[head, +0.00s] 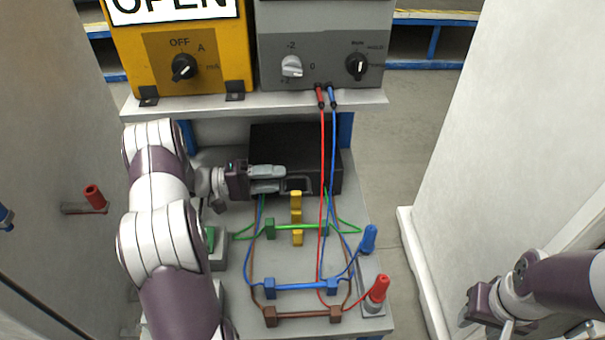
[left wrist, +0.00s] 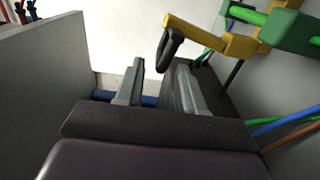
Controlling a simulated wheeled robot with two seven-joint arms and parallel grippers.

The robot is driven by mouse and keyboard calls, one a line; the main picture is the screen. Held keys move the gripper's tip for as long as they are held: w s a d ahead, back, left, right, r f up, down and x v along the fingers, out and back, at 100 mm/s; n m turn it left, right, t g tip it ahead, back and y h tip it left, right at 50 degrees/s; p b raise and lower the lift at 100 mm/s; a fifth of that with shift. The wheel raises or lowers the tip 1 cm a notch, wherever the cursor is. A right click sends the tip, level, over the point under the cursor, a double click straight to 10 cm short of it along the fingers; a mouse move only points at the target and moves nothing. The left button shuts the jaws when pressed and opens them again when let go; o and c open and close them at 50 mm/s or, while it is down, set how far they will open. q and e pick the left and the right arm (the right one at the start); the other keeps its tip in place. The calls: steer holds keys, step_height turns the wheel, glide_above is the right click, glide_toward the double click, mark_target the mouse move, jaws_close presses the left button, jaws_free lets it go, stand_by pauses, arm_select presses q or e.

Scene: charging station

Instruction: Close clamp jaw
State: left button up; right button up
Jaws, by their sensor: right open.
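A yellow clamp (head: 296,201) stands in the middle of the bench at the green cable (head: 285,227), with yellow parts on both sides of it. In the left wrist view the yellow clamp (left wrist: 228,42) shows at the upper right, with a black curved piece at its left end. I cannot tell how far its jaw stands open. My left gripper (head: 270,179) is behind and left of the clamp, in front of a black box. In the left wrist view its two grey fingers (left wrist: 160,88) are apart with nothing between them. My right gripper (head: 490,312) is open, far right of the bench.
A black box (head: 265,145) stands at the back of the bench. Blue (head: 300,287) and brown (head: 303,314) cables run in front. Blue (head: 368,238) and red (head: 378,290) probes stand at the right edge. Red and blue leads hang from the grey meter (head: 335,30), right of the clamp.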

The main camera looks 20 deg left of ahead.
mark_target(305, 177)
arm_select(q)
steer(key=shift+w+d+r, duration=0.1)
steer(key=shift+d+r, duration=0.05)
steer(key=shift+d, duration=0.45)
steer(key=shift+w+d+r, duration=0.1)
steer(key=shift+d+r, duration=0.05)
steer(key=shift+d, duration=0.4)
steer(key=w+d, duration=0.2)
steer(key=d, duration=0.1)
steer(key=shift+w+d+f, duration=0.2)
steer(key=shift+w+f, duration=0.1)
steer(key=shift+f, duration=0.1)
steer(key=shift+s+r, duration=0.15)
steer(key=shift+s, duration=0.05)
steer(key=shift+w, duration=0.15)
jaws_close()
arm_select(e)
steer(key=shift+r, duration=0.3)
